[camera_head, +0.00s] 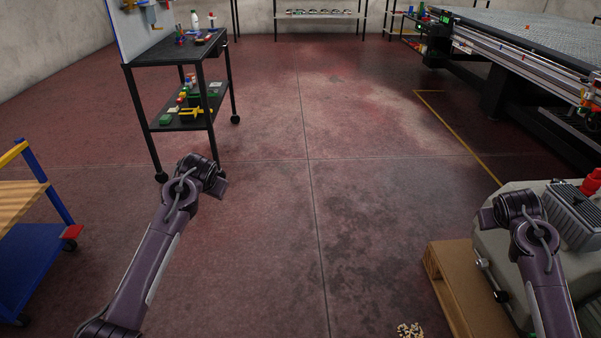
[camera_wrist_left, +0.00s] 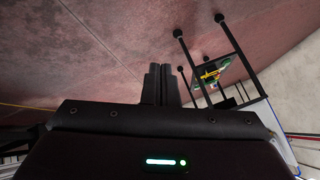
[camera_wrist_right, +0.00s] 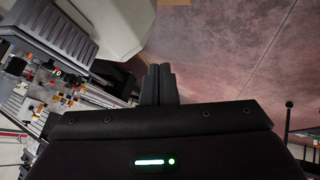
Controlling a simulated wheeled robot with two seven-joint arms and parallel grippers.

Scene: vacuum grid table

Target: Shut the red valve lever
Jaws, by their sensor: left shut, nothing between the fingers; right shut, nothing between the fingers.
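I cannot make out the red valve lever for certain. Small red and orange fittings (camera_head: 589,97) sit on the near side rail of the grid table (camera_head: 510,30) at the upper right. Small red and orange fittings (camera_wrist_right: 66,98) also show on the rail in the right wrist view, too small to tell apart. My left gripper (camera_head: 222,189) hangs over open floor, far from the table. Its fingers (camera_wrist_left: 161,72) are shut and empty. My right gripper (camera_head: 486,220) is beside the grey machine, well short of the rail. Its fingers (camera_wrist_right: 158,72) are shut and empty.
A grey machine (camera_head: 490,250) with a red part (camera_head: 592,182) on top stands on a wooden pallet (camera_head: 447,290) at the right. A black wheeled cart (camera_head: 165,52) stands upper left, a blue trolley (camera_head: 30,255) at the left edge. The middle floor is clear.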

